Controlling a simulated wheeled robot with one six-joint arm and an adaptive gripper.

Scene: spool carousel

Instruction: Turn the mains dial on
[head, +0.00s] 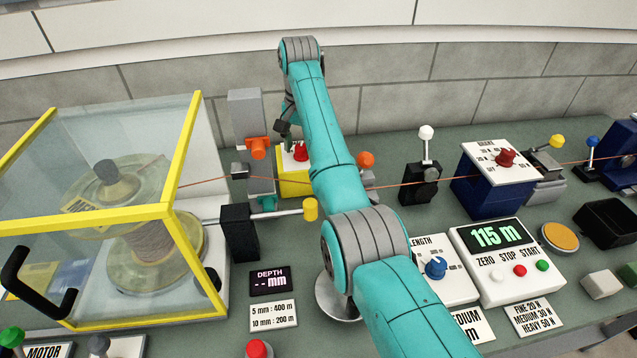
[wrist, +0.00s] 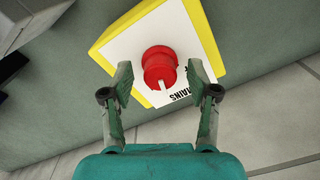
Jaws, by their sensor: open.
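The mains dial (wrist: 159,66) is a red round knob with a white pointer mark on a white plate with a yellow border, lettered MAINS. In the wrist view the pointer faces down toward my gripper. In the head view the dial (head: 301,152) sits on its yellow box (head: 293,184), partly hidden by my arm. My gripper (wrist: 162,82) is open, its two fingers on either side below the knob in the wrist view. I cannot tell whether they touch it. In the head view my gripper is mostly hidden behind my arm.
A yellow-framed clear guard (head: 185,150) covers a spool at left. A thin orange wire (head: 395,184) runs across the bench. A black lever unit (head: 421,183) stands to the right.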

